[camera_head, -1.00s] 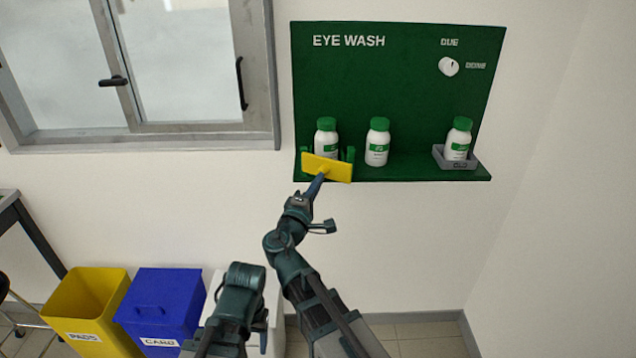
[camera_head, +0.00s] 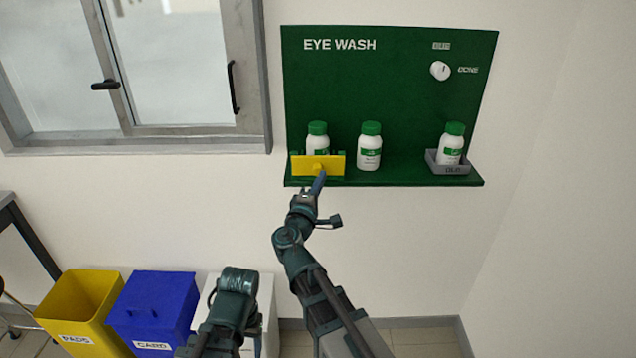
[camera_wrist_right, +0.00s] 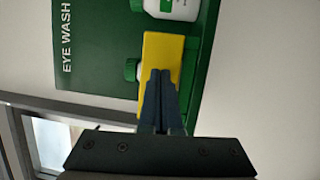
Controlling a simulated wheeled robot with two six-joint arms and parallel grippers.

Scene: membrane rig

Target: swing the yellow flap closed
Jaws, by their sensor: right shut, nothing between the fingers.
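The yellow flap (camera_head: 334,164) stands upright across the front of the left bottle's place on the green eye wash shelf. It hides the lower part of the left bottle (camera_head: 317,136). My right gripper (camera_head: 318,184) is shut and empty, its tips at the middle of the flap's face, seemingly touching it. In the right wrist view the shut fingers (camera_wrist_right: 161,90) overlap the yellow flap (camera_wrist_right: 163,52). My left arm shows low in the head view, but its gripper cannot be made out.
A middle bottle (camera_head: 369,148) stands on the green shelf (camera_head: 400,181) right of the flap. Another bottle (camera_head: 452,144) sits in a grey tray (camera_head: 450,169) at the right. A white knob (camera_head: 440,71) is on the board. Yellow (camera_head: 75,300) and blue bins (camera_head: 155,305) stand below.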

